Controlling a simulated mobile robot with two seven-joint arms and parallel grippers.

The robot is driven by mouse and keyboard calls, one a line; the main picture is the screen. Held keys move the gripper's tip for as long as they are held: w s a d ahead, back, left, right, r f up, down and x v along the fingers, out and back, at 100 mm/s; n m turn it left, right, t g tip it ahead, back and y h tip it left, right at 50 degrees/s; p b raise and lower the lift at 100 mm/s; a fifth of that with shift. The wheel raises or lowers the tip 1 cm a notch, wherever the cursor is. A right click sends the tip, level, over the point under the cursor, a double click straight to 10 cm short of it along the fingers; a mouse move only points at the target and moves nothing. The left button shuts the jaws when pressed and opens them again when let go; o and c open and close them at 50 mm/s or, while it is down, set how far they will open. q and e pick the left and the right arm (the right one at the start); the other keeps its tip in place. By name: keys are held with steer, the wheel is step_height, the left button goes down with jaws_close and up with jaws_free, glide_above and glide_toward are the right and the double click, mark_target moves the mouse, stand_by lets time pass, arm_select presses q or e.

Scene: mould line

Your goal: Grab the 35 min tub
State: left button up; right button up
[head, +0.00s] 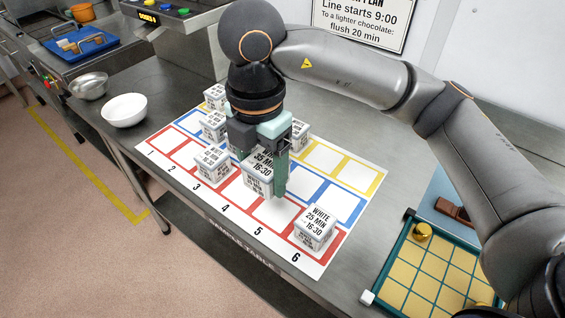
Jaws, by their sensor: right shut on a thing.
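The 35 min tub (257,182), a white box with a black label reading 35 MIN and 16-30, is between the fingers of my right gripper (268,172). The gripper points down and is shut on it. The tub is over the red-square row of the numbered mat (268,247), near columns 4 and 5. I cannot tell whether it touches the mat. The gripper hides part of its top. My left gripper is not in view.
A tub labelled WHITE 25 MIN (315,228) stands in column 6. Another tub (212,163) stands left of the gripper, with several more behind. A gridded tray (408,272) lies at right. A white bowl (125,110) is at left.

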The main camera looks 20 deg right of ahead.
mark_target(254, 173)
steer(key=shift+s+a+r, duration=0.45)
steer(key=shift+a, duration=0.25)
step_height(254, 173, up, 7)
steer(key=p, duration=0.5)
steer(key=shift+s+a, duration=0.15)
